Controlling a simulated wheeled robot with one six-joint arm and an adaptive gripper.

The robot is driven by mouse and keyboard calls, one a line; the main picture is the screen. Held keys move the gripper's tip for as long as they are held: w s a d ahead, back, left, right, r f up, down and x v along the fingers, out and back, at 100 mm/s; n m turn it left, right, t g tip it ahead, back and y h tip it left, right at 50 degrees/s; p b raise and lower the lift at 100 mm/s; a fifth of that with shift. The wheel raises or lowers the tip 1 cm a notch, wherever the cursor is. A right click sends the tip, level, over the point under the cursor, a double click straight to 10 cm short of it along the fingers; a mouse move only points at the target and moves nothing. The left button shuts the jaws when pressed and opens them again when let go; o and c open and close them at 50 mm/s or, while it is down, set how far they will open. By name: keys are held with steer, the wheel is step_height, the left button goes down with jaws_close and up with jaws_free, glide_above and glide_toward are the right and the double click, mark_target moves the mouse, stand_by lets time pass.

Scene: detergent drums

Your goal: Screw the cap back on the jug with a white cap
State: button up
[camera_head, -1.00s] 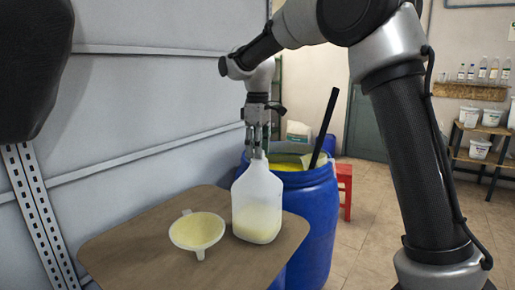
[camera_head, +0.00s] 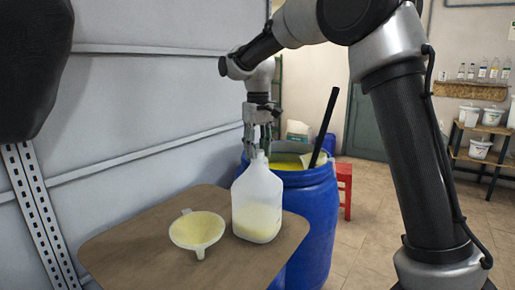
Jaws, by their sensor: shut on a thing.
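The translucent white jug (camera_head: 257,203) stands upright on the brown table, part filled with pale yellow liquid. My gripper (camera_head: 258,152) points straight down over the jug's neck, its fingers closed around the top of it. It is shut on the white cap, which is mostly hidden between the fingers. The cap sits at the jug's mouth; I cannot tell from here how far it is seated on the thread.
A pale funnel (camera_head: 197,231) lies on the table (camera_head: 130,249) left of the jug. A blue drum (camera_head: 313,225) with yellow contents and a dark stick (camera_head: 323,127) stands behind right. A red stool (camera_head: 344,187) is beyond it. A grey wall (camera_head: 150,110) runs close on the left.

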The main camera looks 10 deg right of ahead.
steer(key=m, duration=0.4)
steer(key=shift+m, duration=0.3)
steer(key=shift+m, duration=0.3)
steer(key=m, duration=0.5)
steer(key=o, duration=0.4)
steer(key=shift+o, duration=0.2)
steer(key=n, duration=0.4)
steer(key=shift+n, duration=0.9)
